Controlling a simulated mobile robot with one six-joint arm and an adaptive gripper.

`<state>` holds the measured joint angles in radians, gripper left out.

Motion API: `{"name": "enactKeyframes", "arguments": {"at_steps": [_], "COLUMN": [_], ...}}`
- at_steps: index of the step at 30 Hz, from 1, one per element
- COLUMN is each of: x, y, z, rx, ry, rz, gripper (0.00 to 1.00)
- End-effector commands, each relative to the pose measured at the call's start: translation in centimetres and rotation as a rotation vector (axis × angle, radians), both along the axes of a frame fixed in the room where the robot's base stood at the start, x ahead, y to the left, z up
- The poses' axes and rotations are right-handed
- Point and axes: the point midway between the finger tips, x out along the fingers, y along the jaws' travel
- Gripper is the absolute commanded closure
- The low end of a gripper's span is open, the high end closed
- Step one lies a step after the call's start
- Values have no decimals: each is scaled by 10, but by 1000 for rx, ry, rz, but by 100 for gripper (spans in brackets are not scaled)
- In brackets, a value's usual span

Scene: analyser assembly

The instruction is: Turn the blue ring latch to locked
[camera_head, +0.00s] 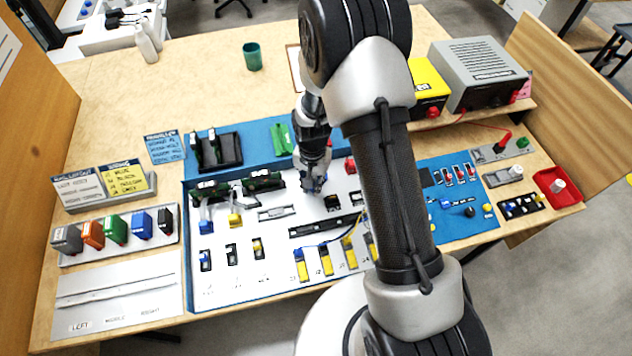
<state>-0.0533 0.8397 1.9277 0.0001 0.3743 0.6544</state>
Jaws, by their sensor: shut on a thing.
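My gripper (314,186) points down over the white board (222,280), near its back edge and left of my forearm. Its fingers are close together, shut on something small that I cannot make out. I cannot clearly identify the blue ring latch; it may be hidden at the fingertips or behind my arm. A small blue part (445,203) shows on the blue panel (462,232) right of my arm, but its shape is too small to tell. A blue connector (206,227) stands at the left of the board.
Green-and-black modules (262,183) stand left of my gripper. A black holder (216,152) and a green part (281,139) lie behind. Yellow-tipped cables (325,262) lie in front. A grey power unit (478,75) stands at the back right. The back left tabletop is mostly clear around a green cup (252,57).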

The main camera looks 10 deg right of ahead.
Motion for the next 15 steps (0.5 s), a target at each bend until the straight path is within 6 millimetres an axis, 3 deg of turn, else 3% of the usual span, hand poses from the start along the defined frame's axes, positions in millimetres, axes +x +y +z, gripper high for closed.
{"name": "enactKeyframes", "arguments": {"at_steps": [15], "x": [2], "y": [3], "z": [0], "rx": [1], "ry": [-1], "rz": [-70], "gripper": [100]}}
